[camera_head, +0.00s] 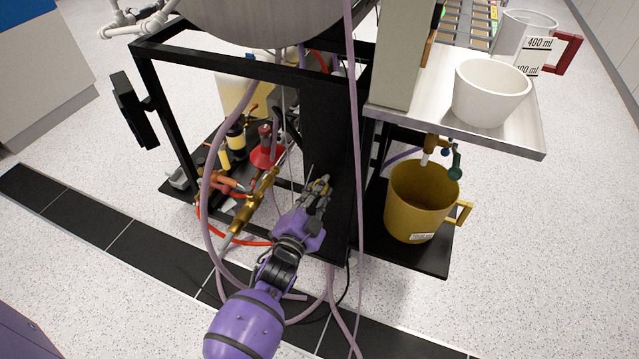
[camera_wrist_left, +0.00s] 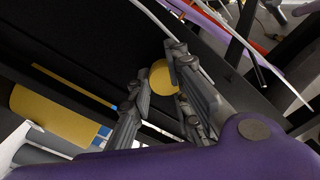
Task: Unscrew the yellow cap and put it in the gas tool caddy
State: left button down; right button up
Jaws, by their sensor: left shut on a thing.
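The yellow cap (camera_wrist_left: 163,78) shows as a round yellow disc between the fingers of my left gripper (camera_wrist_left: 157,84) in the left wrist view. The gripper is shut on it. I cannot tell whether the cap is still on a thread. No gas tool caddy can be made out for certain; tools and bottles crowd the lower left shelf. My right gripper is not in view.
A brass torch (camera_head: 254,203) and hoses hang close left of my left gripper. A red-based item (camera_head: 265,154) stands on the lower shelf. A yellow mug (camera_head: 418,207) stands on the black right shelf, below a white bowl (camera_head: 489,93) on the steel shelf.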

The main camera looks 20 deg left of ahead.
pick_arm(q)
jog(key=n, duration=0.1)
jog(key=r+n+p, duration=0.1)
jog(key=n, duration=0.2)
jog(key=shift+w+d+r+n, duration=0.15)
jog(key=shift+r+n, duration=0.1)
jog(key=shift+n, duration=0.15)
jog(key=shift+f+n, duration=0.15)
jog(key=shift+n, duration=0.55)
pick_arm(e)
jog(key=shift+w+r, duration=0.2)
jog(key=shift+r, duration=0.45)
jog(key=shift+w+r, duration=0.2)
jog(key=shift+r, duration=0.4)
pick_arm(q)
jog(key=n, duration=0.4)
jog(key=n+p, duration=0.1)
jog(key=n, duration=0.6)
jog(key=shift+a+r+n+p, duration=0.25)
jog(key=shift+a+n+p, duration=0.05)
jog(key=shift+a, duration=0.1)
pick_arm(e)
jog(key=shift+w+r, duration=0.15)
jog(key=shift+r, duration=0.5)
pick_arm(q)
jog(key=c, duration=1.6)
grip_release()
jog(key=shift+o, duration=0.2)
jog(key=shift+f, duration=0.1)
